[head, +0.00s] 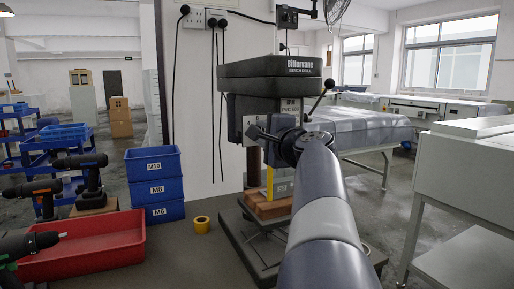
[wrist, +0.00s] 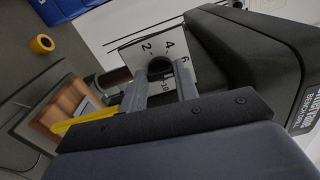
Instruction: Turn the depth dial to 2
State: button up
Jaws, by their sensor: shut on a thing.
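The bench drill (head: 262,80) is a dark machine with a light metal plate on its side. In the wrist view its white dial plate (wrist: 140,54) shows the numbers 2, 4, 6 and 10; other marks are hidden by my fingers. The depth dial (wrist: 160,66) is a dark round knob in the middle of this plate. My gripper (wrist: 161,78) is shut on the dial, one finger on either side. Which number the dial points at cannot be told. In the head view my gripper (head: 262,134) is at the drill head's side, and the dial is hidden.
Blue bins (head: 153,188), a red tray (head: 85,249), power drills (head: 85,172) and yellow tape (head: 201,224) are on the bench at left. A drill lever (head: 322,92) sticks out right of the head. A wooden block (head: 268,206) sits below.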

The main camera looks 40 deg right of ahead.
jog(key=n+b, duration=0.4)
jog(key=n, duration=0.3)
jog(key=n+b, duration=0.5)
jog(key=n, duration=0.2)
jog(key=n+b, duration=0.5)
jog(key=n, duration=0.1)
jog(key=shift+d+f+n, duration=0.2)
jog(key=shift+f+n, duration=0.1)
jog(key=shift+n, duration=0.1)
jog(key=o, duration=0.7)
jog(key=shift+s+r, duration=0.1)
jog(key=v, duration=1)
jog(key=shift+s, duration=0.35)
